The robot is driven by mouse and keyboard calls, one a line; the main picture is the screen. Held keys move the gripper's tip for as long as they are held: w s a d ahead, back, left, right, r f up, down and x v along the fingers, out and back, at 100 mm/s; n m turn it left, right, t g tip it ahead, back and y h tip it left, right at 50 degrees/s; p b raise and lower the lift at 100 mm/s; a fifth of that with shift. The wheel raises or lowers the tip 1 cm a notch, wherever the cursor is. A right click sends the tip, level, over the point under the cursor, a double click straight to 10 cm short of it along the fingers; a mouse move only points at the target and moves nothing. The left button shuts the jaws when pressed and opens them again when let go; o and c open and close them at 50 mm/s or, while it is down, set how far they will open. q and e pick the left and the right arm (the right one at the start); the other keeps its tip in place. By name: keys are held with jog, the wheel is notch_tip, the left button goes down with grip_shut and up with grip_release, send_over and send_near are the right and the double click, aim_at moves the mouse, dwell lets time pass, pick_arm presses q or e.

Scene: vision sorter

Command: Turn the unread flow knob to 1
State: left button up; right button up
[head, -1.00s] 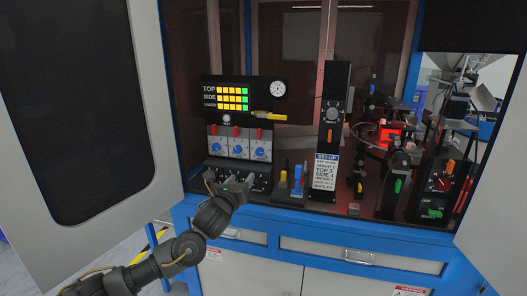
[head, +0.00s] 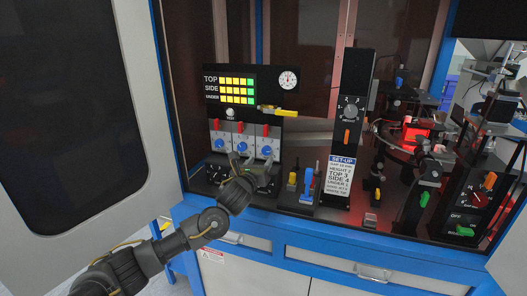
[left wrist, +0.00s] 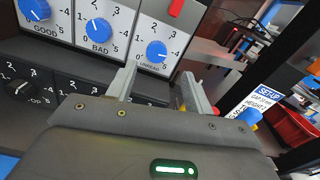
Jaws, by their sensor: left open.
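The unread flow knob (left wrist: 157,50) is a blue dial on a white plate marked UNREAD, with a 0 to 5 scale. It is the rightmost of three blue knobs in the head view (head: 266,150). Its exact pointer setting is too small to read surely. My left gripper (left wrist: 158,78) is open and empty, its two fingers pointing at the panel just below this knob, with no visible contact. In the head view my left gripper (head: 264,168) is in front of the panel's lower right part. My right gripper is not in view.
The GOOD knob (left wrist: 35,9) and BAD knob (left wrist: 98,30) sit to the left. Black dials (left wrist: 22,88) line the row below. Red sliders (head: 240,128) are above the knobs. A set-up card (head: 341,174) and blue and yellow levers (head: 307,180) stand to the right.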

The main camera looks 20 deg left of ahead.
aim_at(265, 152)
pick_arm(q)
jog(key=w+p, duration=0.1)
jog(key=w, duration=0.4)
jog(key=shift+w+a, duration=0.15)
jog(key=shift+w, duration=0.1)
jog(key=shift+w+f, duration=0.1)
jog(key=shift+w, duration=0.85)
jog(key=c, duration=1)
